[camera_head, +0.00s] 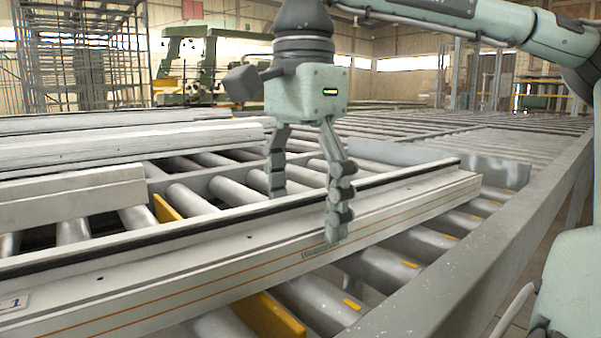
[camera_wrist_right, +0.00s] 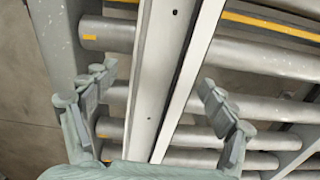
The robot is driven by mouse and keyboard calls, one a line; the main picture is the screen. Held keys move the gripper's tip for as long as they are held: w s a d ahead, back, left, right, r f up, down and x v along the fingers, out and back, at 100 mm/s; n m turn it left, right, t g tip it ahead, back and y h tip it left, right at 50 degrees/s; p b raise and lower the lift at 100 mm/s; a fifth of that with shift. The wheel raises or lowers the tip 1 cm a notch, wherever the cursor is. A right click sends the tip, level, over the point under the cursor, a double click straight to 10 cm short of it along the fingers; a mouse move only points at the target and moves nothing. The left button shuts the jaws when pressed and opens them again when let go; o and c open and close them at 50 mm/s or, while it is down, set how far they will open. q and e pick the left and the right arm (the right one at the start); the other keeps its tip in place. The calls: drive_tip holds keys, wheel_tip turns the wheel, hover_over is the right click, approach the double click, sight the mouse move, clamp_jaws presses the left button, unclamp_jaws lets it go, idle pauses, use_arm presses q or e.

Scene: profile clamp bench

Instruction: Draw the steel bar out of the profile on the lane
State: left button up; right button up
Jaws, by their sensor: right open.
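The profile (camera_head: 200,270) is a long whitish bar with thin orange lines and small dark lettering on its side. It lies diagonally across the roller lane in the head view. A dark lengthwise strip runs along its top. In the wrist view the profile (camera_wrist_right: 152,70) runs between my fingers. I cannot make out a separate steel bar. My right gripper (camera_head: 308,213) is open and points down over the profile, one finger at its near side and one on its far side. It also shows open in the wrist view (camera_wrist_right: 157,80). My left gripper is not in view.
Metal rollers (camera_head: 375,268) lie under the profile, with yellow blocks (camera_head: 268,316) among them. Other pale profiles (camera_head: 70,195) lie at the left. A grey rail (camera_head: 480,260) edges the lane on the right. A green machine (camera_head: 205,65) stands behind.

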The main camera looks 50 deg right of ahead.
drive_tip(key=shift+f, duration=1.05)
drive_tip(key=shift+w, duration=0.1)
drive_tip(key=c, duration=0.9)
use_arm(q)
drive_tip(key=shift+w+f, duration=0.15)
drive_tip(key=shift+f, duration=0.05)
use_arm(e)
drive_tip(key=c, duration=0.9)
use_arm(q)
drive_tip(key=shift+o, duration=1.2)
use_arm(e)
clamp_jaws()
